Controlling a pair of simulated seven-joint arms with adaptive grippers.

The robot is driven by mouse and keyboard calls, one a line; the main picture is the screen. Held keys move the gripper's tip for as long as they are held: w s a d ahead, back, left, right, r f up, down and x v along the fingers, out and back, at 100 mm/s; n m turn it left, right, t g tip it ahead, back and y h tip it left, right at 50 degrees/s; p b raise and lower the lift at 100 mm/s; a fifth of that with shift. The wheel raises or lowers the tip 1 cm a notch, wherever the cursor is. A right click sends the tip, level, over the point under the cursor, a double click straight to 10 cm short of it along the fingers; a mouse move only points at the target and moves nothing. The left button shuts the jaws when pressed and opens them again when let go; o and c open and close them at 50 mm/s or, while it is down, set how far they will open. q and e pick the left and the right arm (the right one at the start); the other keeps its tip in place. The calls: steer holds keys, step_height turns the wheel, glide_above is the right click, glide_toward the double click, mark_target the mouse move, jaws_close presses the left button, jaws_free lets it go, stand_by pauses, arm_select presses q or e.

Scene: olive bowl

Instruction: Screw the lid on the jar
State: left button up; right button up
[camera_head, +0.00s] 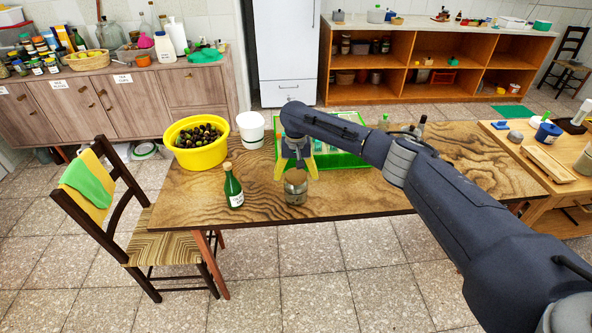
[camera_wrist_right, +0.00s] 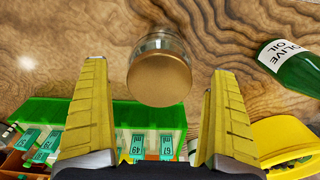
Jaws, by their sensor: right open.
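A small glass jar (camera_head: 296,190) stands upright on the wooden table near its front edge. In the right wrist view the jar's clear glass side (camera_wrist_right: 158,40) shows beyond a round tan-gold lid (camera_wrist_right: 160,80), which sits on its mouth. I cannot tell whether the lid is threaded tight. My right gripper (camera_head: 297,172) is above the jar, pointing down. In the right wrist view its yellow fingers (camera_wrist_right: 159,68) are open, one on each side of the lid, with gaps on both sides. My left gripper is not in view.
A green olive oil bottle (camera_head: 233,187) stands left of the jar. A yellow bowl of olives (camera_head: 195,158) and a white container (camera_head: 251,130) are farther back. A green crate (camera_head: 345,160) lies behind the gripper, partly hidden by my arm. The table's front right is clear.

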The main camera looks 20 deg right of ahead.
steer(key=shift+f, duration=0.15)
steer(key=shift+c, duration=0.3)
steer(key=c, duration=1.2)
steer(key=shift+a+m, duration=0.1)
steer(key=shift+m, duration=2.2)
steer(key=shift+w+m, duration=0.1)
steer(key=shift+m, duration=0.9)
steer(key=shift+a+m, duration=0.1)
steer(key=shift+m, duration=1.2)
steer(key=m, duration=0.4)
steer(key=shift+w+m, duration=0.2)
steer(key=shift+m, duration=0.1)
